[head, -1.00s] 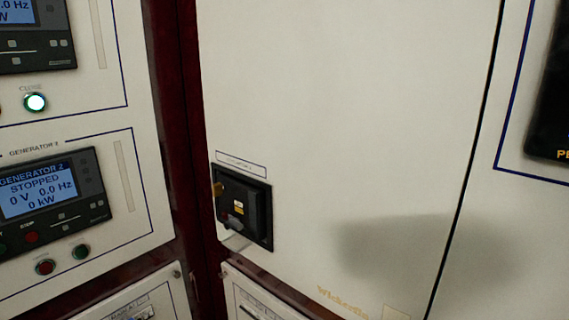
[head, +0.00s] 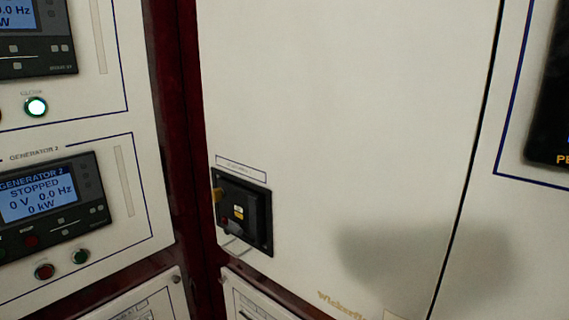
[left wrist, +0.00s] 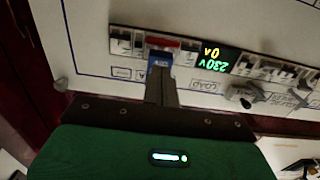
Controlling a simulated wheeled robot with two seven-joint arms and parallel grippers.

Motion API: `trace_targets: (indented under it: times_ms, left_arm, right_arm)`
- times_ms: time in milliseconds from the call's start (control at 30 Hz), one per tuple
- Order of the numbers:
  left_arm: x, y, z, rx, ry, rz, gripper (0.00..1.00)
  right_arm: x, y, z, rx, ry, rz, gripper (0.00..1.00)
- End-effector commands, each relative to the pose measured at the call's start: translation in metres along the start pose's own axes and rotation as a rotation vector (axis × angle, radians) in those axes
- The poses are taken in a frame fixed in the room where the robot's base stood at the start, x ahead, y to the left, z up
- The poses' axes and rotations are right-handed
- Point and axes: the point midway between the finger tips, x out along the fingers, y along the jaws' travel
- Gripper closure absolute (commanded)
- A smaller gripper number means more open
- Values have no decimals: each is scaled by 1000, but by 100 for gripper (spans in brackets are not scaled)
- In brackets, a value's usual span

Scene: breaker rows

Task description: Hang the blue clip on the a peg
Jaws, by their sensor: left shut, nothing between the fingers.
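In the left wrist view my left gripper (left wrist: 161,88) is shut, its narrow grey fingers pointing at a white breaker panel. A small blue piece (left wrist: 160,59) shows right at the fingertips, below a red-and-white part on the breaker row. It may be the blue clip, but it is too small and partly hidden to be sure. I cannot tell whether the fingers touch it. No peg marked "a" can be made out in either view. No gripper shows in the head view, and my right gripper is out of sight.
In the head view a black switch unit (head: 243,212) is on a tall cream door (head: 350,110), left of a dark shadow. A generator panel (head: 55,192) stands at the left.

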Motion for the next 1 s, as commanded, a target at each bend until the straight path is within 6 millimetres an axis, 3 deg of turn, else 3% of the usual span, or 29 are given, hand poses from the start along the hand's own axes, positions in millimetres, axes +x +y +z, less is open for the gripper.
trace_targets:
  times_ms: [1000]
  left_arm:
    - [10,0,0,0,1,1,100]
  right_arm:
    - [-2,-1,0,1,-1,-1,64]
